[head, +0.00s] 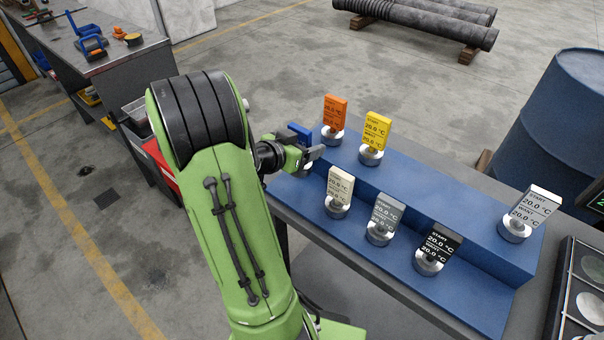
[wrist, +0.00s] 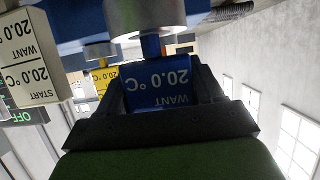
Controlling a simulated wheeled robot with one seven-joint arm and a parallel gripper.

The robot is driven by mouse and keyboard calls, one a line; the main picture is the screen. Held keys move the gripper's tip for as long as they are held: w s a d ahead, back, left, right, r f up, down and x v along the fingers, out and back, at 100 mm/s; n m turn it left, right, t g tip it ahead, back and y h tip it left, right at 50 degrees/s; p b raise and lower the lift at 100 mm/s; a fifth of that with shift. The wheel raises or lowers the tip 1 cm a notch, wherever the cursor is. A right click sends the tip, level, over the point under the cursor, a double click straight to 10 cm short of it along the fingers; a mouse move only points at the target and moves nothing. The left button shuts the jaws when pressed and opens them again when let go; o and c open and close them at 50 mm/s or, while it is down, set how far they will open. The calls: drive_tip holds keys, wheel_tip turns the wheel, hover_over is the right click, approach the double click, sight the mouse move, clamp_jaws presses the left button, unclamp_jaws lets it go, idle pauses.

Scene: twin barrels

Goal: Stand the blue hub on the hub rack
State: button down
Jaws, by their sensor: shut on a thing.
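My gripper (head: 308,155) is shut on the blue hub (head: 300,133) at the left end of the blue hub rack (head: 455,220). In the wrist view the blue hub (wrist: 160,82) sits between both fingers, its label upside down. A silver round base (wrist: 145,18) shows at its stem end. I cannot tell whether that base touches the rack. In the head view the lower part of the hub is hidden by the gripper.
Orange (head: 335,112), yellow (head: 377,128) and light grey (head: 536,205) hubs stand on the upper step. Cream (head: 340,186), grey (head: 385,215) and black (head: 438,243) hubs stand on the lower step. A blue barrel (head: 560,125) stands behind right.

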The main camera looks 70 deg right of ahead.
wheel_tip(320, 180, down, 6)
drive_tip(key=shift+r+b, duration=0.15)
drive_tip(key=shift+b, duration=0.6)
drive_tip(key=shift+c, duration=0.8)
unclamp_jaws()
drive_tip(key=shift+f, duration=0.2)
